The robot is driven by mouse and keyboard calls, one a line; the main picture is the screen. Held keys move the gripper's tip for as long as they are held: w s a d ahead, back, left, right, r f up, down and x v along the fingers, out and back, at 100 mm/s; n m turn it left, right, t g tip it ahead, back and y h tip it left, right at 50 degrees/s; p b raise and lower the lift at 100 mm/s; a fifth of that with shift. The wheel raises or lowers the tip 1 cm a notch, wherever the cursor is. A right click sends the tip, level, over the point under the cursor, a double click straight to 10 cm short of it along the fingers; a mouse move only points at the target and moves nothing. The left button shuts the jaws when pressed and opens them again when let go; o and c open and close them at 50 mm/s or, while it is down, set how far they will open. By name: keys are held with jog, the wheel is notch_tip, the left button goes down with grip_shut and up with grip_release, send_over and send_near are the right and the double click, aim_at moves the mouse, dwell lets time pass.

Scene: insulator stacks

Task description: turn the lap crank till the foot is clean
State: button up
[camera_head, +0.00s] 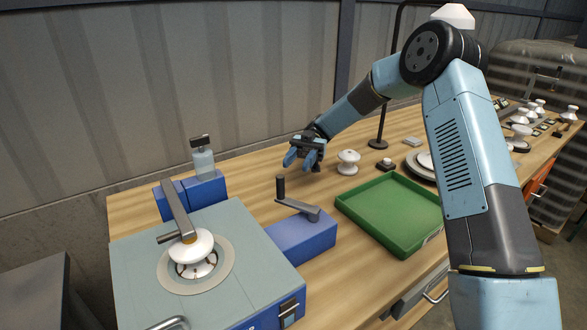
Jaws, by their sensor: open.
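The lap crank (299,208) is a grey arm with a dark upright handle (281,188) on top of a blue housing (303,238). The housing adjoins the lap machine (130,268), a blue box with a grey-green top. A white insulator (193,246) stands on the round lap plate (168,279), under a metal holding arm (177,213). Its foot is mostly hidden; dark marks show around its lower part. My gripper (304,160) is open and empty, above the bench behind and slightly right of the crank handle, apart from it.
A green tray (388,248) lies right of the crank. A white insulator (348,162) stands on the bench right of my gripper. A capped bottle (203,160) stands behind the lap plate. A dark lamp stand (378,143) rises farther back. More insulators (540,110) are at far right.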

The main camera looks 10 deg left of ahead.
jog(key=shift+v, duration=1.85)
jog(key=shift+o, duration=0.2)
